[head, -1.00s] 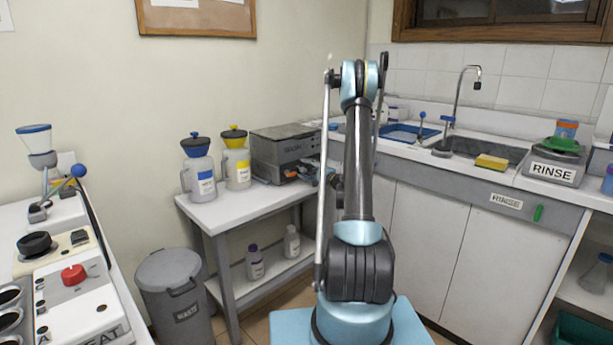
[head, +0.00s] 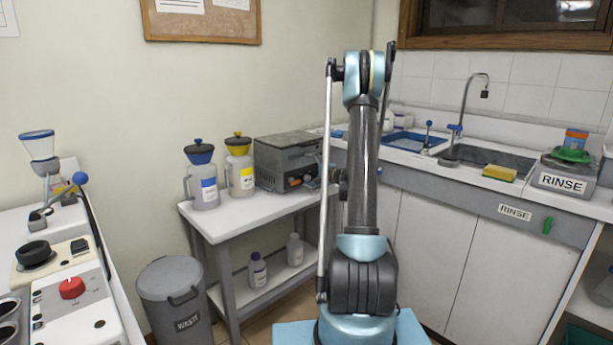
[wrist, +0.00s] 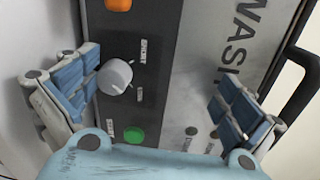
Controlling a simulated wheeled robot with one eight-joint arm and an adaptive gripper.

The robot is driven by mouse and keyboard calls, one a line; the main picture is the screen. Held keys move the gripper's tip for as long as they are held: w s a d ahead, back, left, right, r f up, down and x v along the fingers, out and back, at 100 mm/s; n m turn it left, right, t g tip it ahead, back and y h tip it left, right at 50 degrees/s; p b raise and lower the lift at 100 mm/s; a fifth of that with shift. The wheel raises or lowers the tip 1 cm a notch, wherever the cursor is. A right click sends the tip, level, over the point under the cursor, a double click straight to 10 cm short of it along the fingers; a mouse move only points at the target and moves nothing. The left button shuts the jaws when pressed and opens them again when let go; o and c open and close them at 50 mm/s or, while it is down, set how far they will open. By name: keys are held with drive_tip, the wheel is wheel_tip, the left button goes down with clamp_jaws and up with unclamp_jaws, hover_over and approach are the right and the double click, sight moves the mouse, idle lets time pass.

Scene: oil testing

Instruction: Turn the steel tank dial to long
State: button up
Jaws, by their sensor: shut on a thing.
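The steel tank (head: 275,151) is a grey metal box on the white side table in the head view. In the wrist view its dark front panel (wrist: 165,90) fills the middle, turned sideways. The light-grey round dial (wrist: 114,77) sits at left of centre, between two small labels too blurred to read surely; a small mark shows at its lower right edge. My gripper (wrist: 155,80) has its blue pads on either side, the left pads close beside the dial, the right pads apart over the panel marked WASH. In the head view my arm hides most of the gripper.
An orange button (wrist: 118,4) and a green button (wrist: 134,135) flank the dial. A blue-labelled jug (head: 203,180) and a yellow-labelled jug (head: 240,170) stand left of the tank. A grey waste bin (head: 172,290) stands below. The sink counter (head: 425,160) is at right.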

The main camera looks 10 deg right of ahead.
drive_tip(key=shift+s+d+r, duration=0.3)
drive_tip(key=shift+s+r, duration=0.15)
drive_tip(key=shift+r, duration=0.35)
drive_tip(key=shift+w+f, duration=0.1)
drive_tip(key=shift+w, duration=0.05)
drive_tip(key=shift+s+d, duration=0.3)
drive_tip(key=shift+t, duration=0.3)
drive_tip(key=s+r, duration=0.1)
drive_tip(key=s, duration=0.1)
drive_tip(key=s+r, duration=0.2)
drive_tip(key=s+d+r, duration=0.1)
drive_tip(key=r, duration=0.1)
drive_tip(key=shift+s, duration=0.4)
drive_tip(key=c, duration=0.6)
drive_tip(key=w+f, duration=0.1)
drive_tip(key=f, duration=0.1)
drive_tip(key=w+f, duration=0.2)
drive_tip(key=shift+f, duration=0.2)
drive_tip(key=shift+c, duration=1.2)
drive_tip(key=v, duration=1.7)
drive_tip(key=shift+s+f, duration=0.3)
drive_tip(key=shift+f, duration=0.1)
